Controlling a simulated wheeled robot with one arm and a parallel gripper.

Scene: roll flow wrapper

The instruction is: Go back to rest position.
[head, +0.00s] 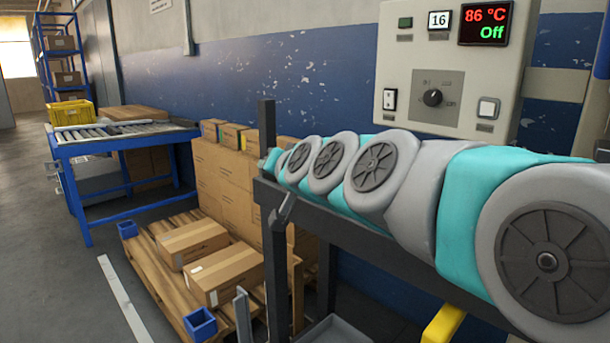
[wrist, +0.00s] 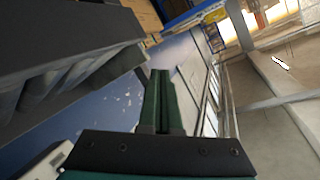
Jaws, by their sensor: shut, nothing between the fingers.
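My gripper (wrist: 160,76) shows in the wrist view, its two dark green fingers together with nothing between them. It touches nothing that I can see there. In the head view my teal and grey arm stretches across the right side, in front of a dark metal frame, and I cannot make out the fingers. The control panel (head: 396,62) is on the wall behind my arm. Its display (head: 486,23) reads 86 °C and Off, and a small counter (head: 439,20) reads 16.
A dark upright post (head: 267,130) stands close to my arm's far end. A wooden pallet (head: 160,270) carries several cardboard boxes (head: 222,275). A blue roller table (head: 120,139) with a yellow crate (head: 70,113) stands at the left. The floor at far left is clear.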

